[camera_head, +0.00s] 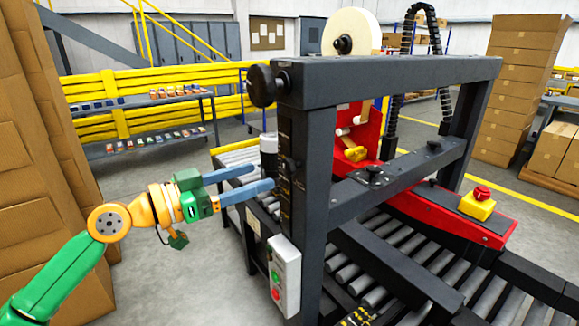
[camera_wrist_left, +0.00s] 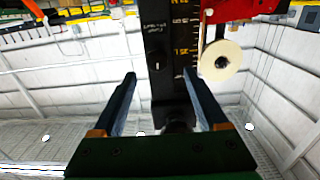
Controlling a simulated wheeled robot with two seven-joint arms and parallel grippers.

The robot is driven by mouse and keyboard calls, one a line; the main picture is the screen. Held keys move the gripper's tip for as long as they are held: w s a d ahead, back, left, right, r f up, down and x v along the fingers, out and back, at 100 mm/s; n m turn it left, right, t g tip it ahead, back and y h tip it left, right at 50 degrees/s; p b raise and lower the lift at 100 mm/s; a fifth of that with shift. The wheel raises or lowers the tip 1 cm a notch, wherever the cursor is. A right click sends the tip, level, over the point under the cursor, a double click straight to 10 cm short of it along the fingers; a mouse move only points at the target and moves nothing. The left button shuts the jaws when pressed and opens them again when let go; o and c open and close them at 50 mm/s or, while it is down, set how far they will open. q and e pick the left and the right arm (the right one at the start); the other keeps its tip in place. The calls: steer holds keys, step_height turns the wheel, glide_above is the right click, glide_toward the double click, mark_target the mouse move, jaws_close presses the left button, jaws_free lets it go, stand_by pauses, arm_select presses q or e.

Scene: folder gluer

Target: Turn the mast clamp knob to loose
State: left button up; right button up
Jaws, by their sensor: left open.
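The dark upright mast (camera_head: 286,150) stands at the frame's left end, with yellow scale marks; it also shows, inverted, in the left wrist view (camera_wrist_left: 165,90). A small dark knob-like part with a white mark (camera_wrist_left: 157,66) sits on the mast face between my fingertips; it appears to be the clamp knob, but its setting is unclear. In the head view a small dark part (camera_head: 291,165) protrudes there. My left gripper (camera_head: 262,178) is open, with blue fingers pointing at the mast; it also shows in the left wrist view (camera_wrist_left: 158,76). I cannot tell whether it touches. My right gripper is not in view.
A large black knob (camera_head: 262,86) sits at the frame's upper left corner. A control box (camera_head: 284,276) with green and red buttons hangs below my gripper. A tape roll (camera_head: 352,34), red tape head (camera_head: 366,140) and roller conveyor (camera_head: 400,240) lie beyond. Stacked cartons (camera_head: 40,150) stand at left.

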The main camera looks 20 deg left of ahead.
mark_target(284, 166)
arm_select(q)
steer(key=w+d+r+p, duration=0.1)
steer(key=d+p, duration=0.1)
steer(key=p, duration=0.1)
steer(key=shift+w+r, duration=0.25)
steer(key=shift+w, duration=0.1)
steer(key=shift+w+d+f+p, duration=0.2)
steer(key=shift+w+d+p, duration=0.15)
steer(key=shift+w+d, duration=0.2)
steer(key=shift+w+d+f+p, duration=0.2)
steer(key=shift+w+d+p, duration=0.15)
steer(key=shift+w, duration=0.2)
steer(key=shift+w+d+f, duration=0.1)
steer(key=shift+w+f, duration=0.05)
steer(key=shift+w, duration=0.05)
steer(key=shift+s, duration=0.1)
jaws_close()
